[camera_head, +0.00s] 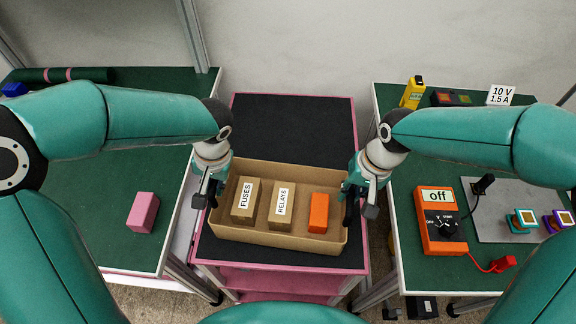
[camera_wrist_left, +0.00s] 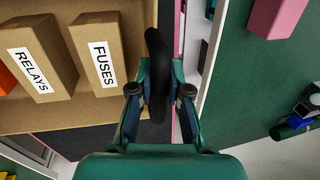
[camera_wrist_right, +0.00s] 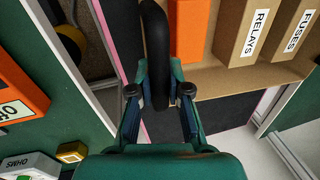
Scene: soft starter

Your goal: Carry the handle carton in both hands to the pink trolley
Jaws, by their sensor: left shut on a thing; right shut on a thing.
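The open brown handle carton (camera_head: 280,238) is over the pink trolley (camera_head: 295,120), across the front part of its black top. I cannot tell whether it rests there or hangs just above. It holds a FUSES box (camera_head: 245,200), a RELAYS box (camera_head: 282,206) and an orange block (camera_head: 318,213). My left gripper (camera_head: 212,190) is shut on the black handle at the carton's left end; the handle shows in the left wrist view (camera_wrist_left: 157,75). My right gripper (camera_head: 357,200) is shut on the right-end handle, seen in the right wrist view (camera_wrist_right: 155,55).
A green-topped table on the left bears a pink block (camera_head: 142,212). The right table bears an orange meter (camera_head: 440,220) reading "off", a red clip (camera_head: 503,262) and a yellow device (camera_head: 412,92). The trolley's back half is bare.

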